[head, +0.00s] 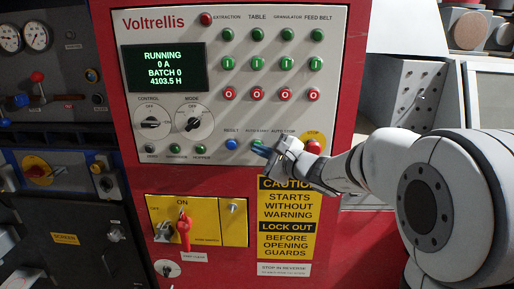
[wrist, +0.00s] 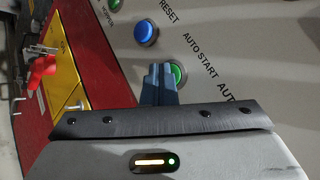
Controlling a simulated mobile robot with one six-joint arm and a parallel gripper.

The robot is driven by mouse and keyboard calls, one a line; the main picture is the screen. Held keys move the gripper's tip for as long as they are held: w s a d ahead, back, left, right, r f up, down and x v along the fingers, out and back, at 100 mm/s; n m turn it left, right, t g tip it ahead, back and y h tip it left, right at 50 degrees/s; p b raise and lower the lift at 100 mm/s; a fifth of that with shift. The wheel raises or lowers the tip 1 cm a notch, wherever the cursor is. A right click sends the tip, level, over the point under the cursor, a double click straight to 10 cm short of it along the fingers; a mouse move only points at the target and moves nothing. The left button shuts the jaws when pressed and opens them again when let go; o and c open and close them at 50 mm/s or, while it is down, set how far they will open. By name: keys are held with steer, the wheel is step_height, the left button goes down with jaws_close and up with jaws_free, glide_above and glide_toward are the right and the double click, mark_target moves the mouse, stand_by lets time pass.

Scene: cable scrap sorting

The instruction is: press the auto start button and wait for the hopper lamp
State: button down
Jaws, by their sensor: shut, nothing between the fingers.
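The green auto start button (head: 257,143) is on the Voltrellis panel, right of the blue reset button (head: 232,144). My gripper (head: 262,150) is shut and empty, its blue fingertips at the button's lower edge. In the wrist view, the fingertips (wrist: 158,69) overlap the left side of the green button (wrist: 179,74). I cannot tell whether they touch or press it. The hopper lamp (head: 202,149) is at the lower left of the panel and looks green; I cannot tell whether it is lit. The display (head: 164,68) reads RUNNING, 0 A, BATCH 0, 4103.5 H.
The blue reset button (wrist: 146,33) is close to the fingers. A red handle (head: 184,226) sticks out below the panel. Control and mode knobs (head: 193,124) are to the left.

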steer(key=shift+s, duration=0.1)
steer(key=shift+s+b, duration=0.6)
steer(key=shift+s, duration=0.2)
steer(key=shift+s+a+b, duration=0.15)
steer(key=shift+s+b, duration=0.95)
steer(key=shift+s, duration=1.4)
